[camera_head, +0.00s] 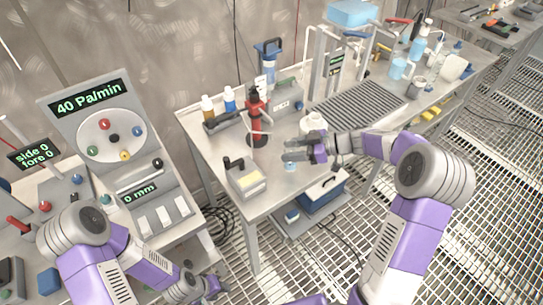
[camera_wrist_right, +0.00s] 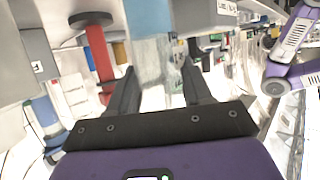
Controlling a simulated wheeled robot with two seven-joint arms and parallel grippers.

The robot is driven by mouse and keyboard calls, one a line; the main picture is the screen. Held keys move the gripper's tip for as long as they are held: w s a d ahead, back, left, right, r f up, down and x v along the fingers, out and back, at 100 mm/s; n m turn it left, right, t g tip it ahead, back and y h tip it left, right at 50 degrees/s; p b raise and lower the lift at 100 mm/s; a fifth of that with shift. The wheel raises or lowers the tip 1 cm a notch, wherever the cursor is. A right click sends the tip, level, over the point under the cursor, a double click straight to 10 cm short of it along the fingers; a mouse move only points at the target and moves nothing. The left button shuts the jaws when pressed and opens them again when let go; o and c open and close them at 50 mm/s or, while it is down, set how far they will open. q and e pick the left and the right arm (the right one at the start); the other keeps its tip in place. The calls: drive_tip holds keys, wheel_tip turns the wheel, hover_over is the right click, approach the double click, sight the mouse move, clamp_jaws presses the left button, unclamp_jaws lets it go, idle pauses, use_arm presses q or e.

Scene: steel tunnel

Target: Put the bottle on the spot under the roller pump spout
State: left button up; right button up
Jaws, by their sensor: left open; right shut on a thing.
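My right gripper (camera_head: 303,150) is over the front part of the middle bench. It is shut on a clear bottle with pale blue contents (camera_wrist_right: 150,45), which shows between the fingers in the right wrist view. In the head view the fingers hide most of the bottle, and a pale blue part (camera_head: 290,167) shows just below them. I cannot tell whether it touches the bench. My left gripper (camera_head: 208,287) is open and low at the bottom, near the left console. I cannot clearly make out the roller pump spout or the spot under it.
A red and black device (camera_head: 257,122) stands left of my right gripper. A grey box with a black handle (camera_head: 243,178) is at the bench's front corner. A white round-bodied vessel (camera_head: 313,122) stands just behind the gripper. A dark grate (camera_head: 362,103) lies to the right.

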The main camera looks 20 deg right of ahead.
drive_tip(key=shift+f+b+x, duration=0.2)
drive_tip(key=shift+b+x, duration=0.15)
drive_tip(key=shift+x, duration=1.45)
drive_tip(key=shift+f+b+x, duration=0.2)
drive_tip(key=shift+b+x, duration=0.1)
drive_tip(key=shift+x, duration=1.45)
drive_tip(key=o, duration=1.1)
drive_tip(key=shift+d, duration=0.15)
drive_tip(key=shift+c, duration=0.2)
drive_tip(key=shift+r, duration=0.1)
drive_tip(key=p+v, duration=0.1)
drive_tip(key=v, duration=1.1)
drive_tip(key=shift+p, duration=0.35)
drive_tip(key=shift+s, duration=0.1)
